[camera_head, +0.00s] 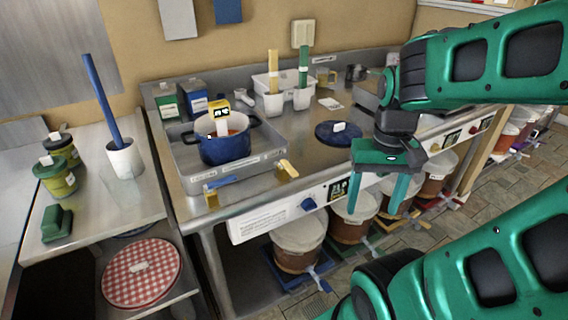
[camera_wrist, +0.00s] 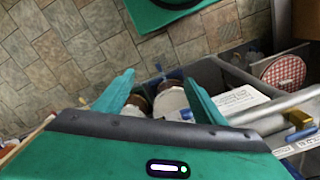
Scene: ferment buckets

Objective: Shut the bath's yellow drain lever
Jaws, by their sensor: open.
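The bath (camera_head: 184,172) is a shallow steel tray on the left part of the counter, with a blue pot (camera_head: 222,148) in it. A second fitting with a blue handle (camera_head: 222,183) is at the bath's front left. A blue and yellow fitting (camera_wrist: 301,126) shows at the right of the wrist view. My gripper (camera_head: 376,206) is open and empty, pointing down in front of the counter, to the right of the yellow lever and apart from it.
A blue knob (camera_head: 308,204) is on the counter's front panel. Several lidded buckets (camera_head: 299,236) stand below the counter. A dark blue lid (camera_head: 338,132) lies on the counter right of the bath. A white cup (camera_head: 124,160) stands on the left table. Tiled floor is open in front.

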